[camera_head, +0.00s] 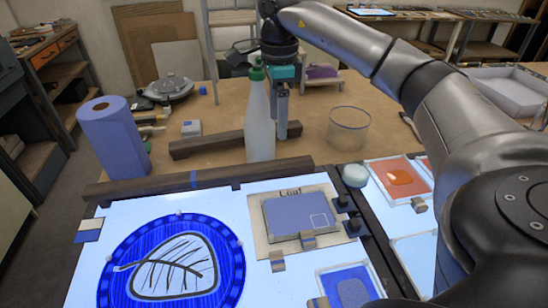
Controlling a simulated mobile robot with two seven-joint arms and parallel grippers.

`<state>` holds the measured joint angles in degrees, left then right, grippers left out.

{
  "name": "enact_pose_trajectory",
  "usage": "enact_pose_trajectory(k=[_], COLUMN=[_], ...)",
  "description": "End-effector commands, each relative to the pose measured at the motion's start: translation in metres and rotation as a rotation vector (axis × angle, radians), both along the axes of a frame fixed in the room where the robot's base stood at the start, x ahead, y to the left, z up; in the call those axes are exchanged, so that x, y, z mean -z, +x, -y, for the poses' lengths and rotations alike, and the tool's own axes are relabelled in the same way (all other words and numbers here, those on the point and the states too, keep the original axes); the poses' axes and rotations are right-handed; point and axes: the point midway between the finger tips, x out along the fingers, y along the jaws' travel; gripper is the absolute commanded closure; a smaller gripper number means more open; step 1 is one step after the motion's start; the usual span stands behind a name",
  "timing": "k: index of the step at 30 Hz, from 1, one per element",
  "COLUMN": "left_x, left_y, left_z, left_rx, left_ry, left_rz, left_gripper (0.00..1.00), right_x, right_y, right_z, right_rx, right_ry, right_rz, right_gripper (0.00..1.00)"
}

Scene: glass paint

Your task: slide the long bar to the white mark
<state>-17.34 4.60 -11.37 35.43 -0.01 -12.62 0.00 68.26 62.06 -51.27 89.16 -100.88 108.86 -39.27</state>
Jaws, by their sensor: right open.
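A long dark brown bar (140,186) lies across the far edge of the lit panel, with a blue band near its middle. A shorter dark bar (205,146) lies behind it on the tan table. A small white and blue patch (88,231) is at the panel's left edge; I cannot tell whether it is the white mark. My right gripper (282,134) points down behind the long bar, just right of a tall pale bottle (260,125) with a green cap. It is open, and its fingers are partly hidden by the bottle. My left gripper is out of view.
A blue paper roll (112,135) stands at the left. A clear round dish (348,128) stands right of my gripper. A blue leaf disc (172,263) and a framed blue pane (297,213) lie on the panel. Orange glass (400,178) lies at the right.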

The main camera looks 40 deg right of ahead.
Motion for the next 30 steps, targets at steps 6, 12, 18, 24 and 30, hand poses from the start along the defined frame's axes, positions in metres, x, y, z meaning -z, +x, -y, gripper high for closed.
enact_pose_trajectory(k=[6,12,18,24,30], left_x=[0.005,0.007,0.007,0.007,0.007], left_y=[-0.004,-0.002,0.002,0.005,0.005], left_z=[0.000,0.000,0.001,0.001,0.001], left_rx=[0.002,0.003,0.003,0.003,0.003], left_ry=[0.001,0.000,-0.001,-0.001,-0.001], left_rz=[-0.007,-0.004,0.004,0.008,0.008], left_gripper=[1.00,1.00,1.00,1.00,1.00], right_x=[0.051,0.090,0.114,0.122,0.121], right_y=[-0.002,-0.001,0.000,0.000,0.000], right_z=[0.000,0.000,0.000,0.000,0.000], right_rx=[0.000,0.000,0.000,0.000,0.000], right_ry=[0.000,0.000,0.001,0.000,0.000], right_rz=[-0.006,-0.004,-0.002,-0.001,0.000], right_gripper=[0.20,0.20,0.20,0.20,0.20])
